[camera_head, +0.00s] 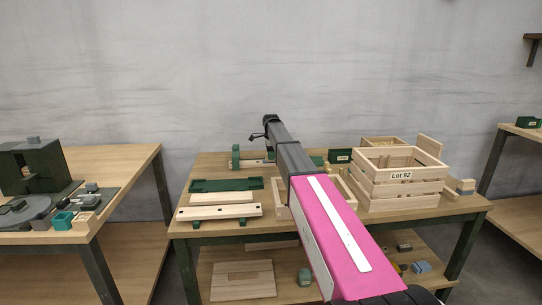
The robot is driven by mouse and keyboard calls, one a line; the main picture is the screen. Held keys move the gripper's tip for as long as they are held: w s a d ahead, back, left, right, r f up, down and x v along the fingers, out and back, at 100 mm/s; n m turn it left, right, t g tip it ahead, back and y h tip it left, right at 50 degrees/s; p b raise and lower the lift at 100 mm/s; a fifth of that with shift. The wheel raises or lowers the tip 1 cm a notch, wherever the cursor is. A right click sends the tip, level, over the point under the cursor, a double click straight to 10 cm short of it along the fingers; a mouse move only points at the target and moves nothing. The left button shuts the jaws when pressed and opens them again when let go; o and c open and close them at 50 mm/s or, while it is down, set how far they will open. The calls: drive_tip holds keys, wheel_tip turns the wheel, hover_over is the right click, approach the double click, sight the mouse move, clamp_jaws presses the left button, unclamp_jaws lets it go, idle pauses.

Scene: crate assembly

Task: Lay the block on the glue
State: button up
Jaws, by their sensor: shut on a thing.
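My arm reaches forward over the middle table, and its dark far end stands above the table's back edge. The gripper's fingers and anything between them are hidden behind the arm. I cannot pick out the block or the glue. A slatted wooden crate (401,190) marked "Lot 92" stands on the right of the table. A pale wooden slat with dark holes (219,211) lies at the front left. A green fixture (226,184) lies behind it, with a pale board along its front.
The middle table (200,229) also holds a green upright piece (236,155) with a bar at the back, a green bin (340,156), and small blocks (465,186) at the right end. A side table (137,190) with a dark machine (33,165) stands at the left. A wooden panel (243,280) lies on the lower shelf.

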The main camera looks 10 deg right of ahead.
drive_tip(key=shift+f, duration=0.25)
idle(0.4)
drive_tip(key=o, duration=1)
drive_tip(key=shift+r, duration=4)
